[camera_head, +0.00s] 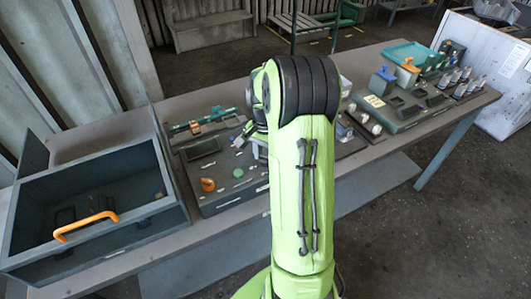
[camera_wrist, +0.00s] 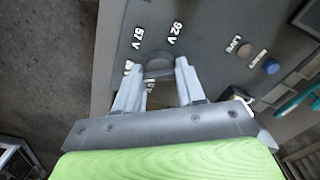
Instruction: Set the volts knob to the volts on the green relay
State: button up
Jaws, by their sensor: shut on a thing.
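My gripper (camera_wrist: 157,67) is shut on a dark round knob (camera_wrist: 158,65), with one pale finger on each side of it. The knob sits on a grey panel (camera_wrist: 205,20). Labels 57 V (camera_wrist: 138,38) and 92 V (camera_wrist: 175,33) are printed beside it; other markings are partly hidden by the fingers. I cannot tell which way the knob points.
A blue button (camera_wrist: 271,66) and small white labels are on the same panel. In the head view, an open grey drawer box (camera_head: 90,175) with an orange handle (camera_head: 86,226) stands at left. A second panel (camera_head: 400,122) with blue and orange parts and a teal tray (camera_head: 410,52) are at right.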

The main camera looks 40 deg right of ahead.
aim_at(265, 156)
jog(key=shift+m, duration=0.3)
jog(key=o, duration=1.1)
jog(key=shift+c, duration=0.2)
jog(key=shift+r, duration=0.15)
notch_tip(265, 156, up, 16)
jog(key=p, duration=0.3)
jog(key=shift+f, duration=0.25)
